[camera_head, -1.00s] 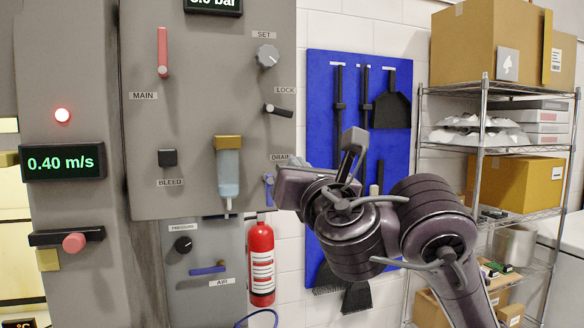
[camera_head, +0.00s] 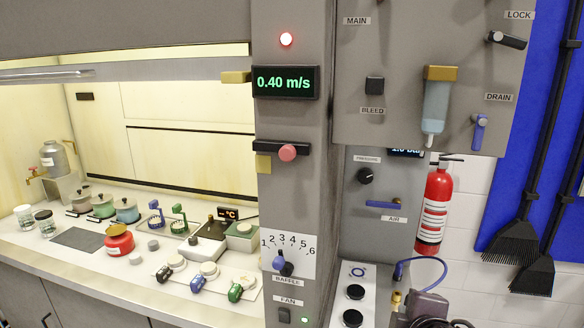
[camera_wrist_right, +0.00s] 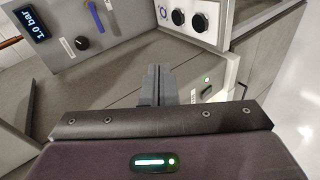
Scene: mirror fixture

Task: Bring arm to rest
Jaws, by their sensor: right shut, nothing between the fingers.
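My right arm shows at the lower right edge of the head view, as a dark purple part (camera_head: 420,308) in front of the lower panel. In the right wrist view my right gripper (camera_wrist_right: 154,84) has its grey fingers together with nothing between them. It is above a grey surface, below the panel with a 1.0 bar display (camera_wrist_right: 40,20). No object touches the fingers in that view. My left gripper is in neither view.
A red fire extinguisher (camera_head: 434,210) hangs beside the lower panel, close to my right arm. A blue hose (camera_head: 425,262) curves there. The wall panel (camera_head: 430,60) with valves is above. A fume hood bench (camera_head: 60,262) with several small vessels is at left.

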